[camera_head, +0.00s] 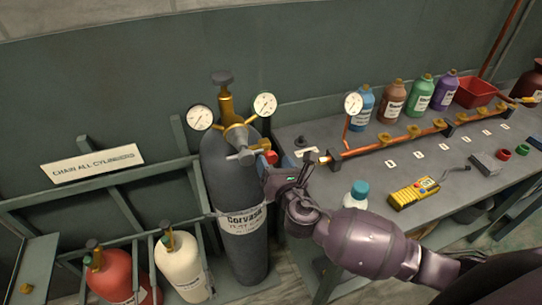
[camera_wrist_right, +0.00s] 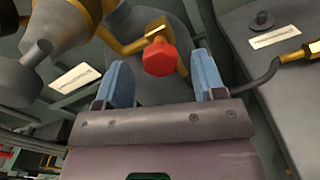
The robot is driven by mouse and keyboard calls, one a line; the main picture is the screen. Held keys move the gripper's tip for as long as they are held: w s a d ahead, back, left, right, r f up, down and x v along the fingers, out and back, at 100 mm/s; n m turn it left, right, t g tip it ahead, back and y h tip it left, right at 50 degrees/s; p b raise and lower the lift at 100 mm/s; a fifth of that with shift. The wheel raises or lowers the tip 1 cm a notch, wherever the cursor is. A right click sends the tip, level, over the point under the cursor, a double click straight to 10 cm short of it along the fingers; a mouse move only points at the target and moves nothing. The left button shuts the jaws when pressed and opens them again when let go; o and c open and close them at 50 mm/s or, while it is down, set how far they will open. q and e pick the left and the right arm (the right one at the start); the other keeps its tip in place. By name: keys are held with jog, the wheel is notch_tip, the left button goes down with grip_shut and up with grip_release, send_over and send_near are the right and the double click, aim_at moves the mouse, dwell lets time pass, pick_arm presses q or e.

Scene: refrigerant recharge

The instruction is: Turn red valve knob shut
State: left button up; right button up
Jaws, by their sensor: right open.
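The red valve knob (camera_head: 271,157) sits on the brass gauge fitting at the top of the dark grey cylinder (camera_head: 243,185). In the right wrist view the red knob (camera_wrist_right: 160,58) is six-sided and lies ahead of and between the blue finger pads. My right gripper (camera_wrist_right: 156,82) is open, with one finger on each side of the knob's line and a gap to both. In the head view my right gripper (camera_head: 268,168) is beside the cylinder's neck, and its fingers partly hide there. My left gripper does not show.
Two gauges (camera_head: 199,117) (camera_head: 265,104) stand above the knob. The workbench (camera_head: 450,165) at right carries a copper pipe manifold (camera_head: 385,143), several bottles and a yellow meter (camera_head: 414,192). Red (camera_head: 112,275) and cream (camera_head: 181,265) cylinders stand in the rack at lower left.

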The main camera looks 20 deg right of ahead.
jog(key=shift+w, duration=1.4)
jog(key=c, duration=0.9)
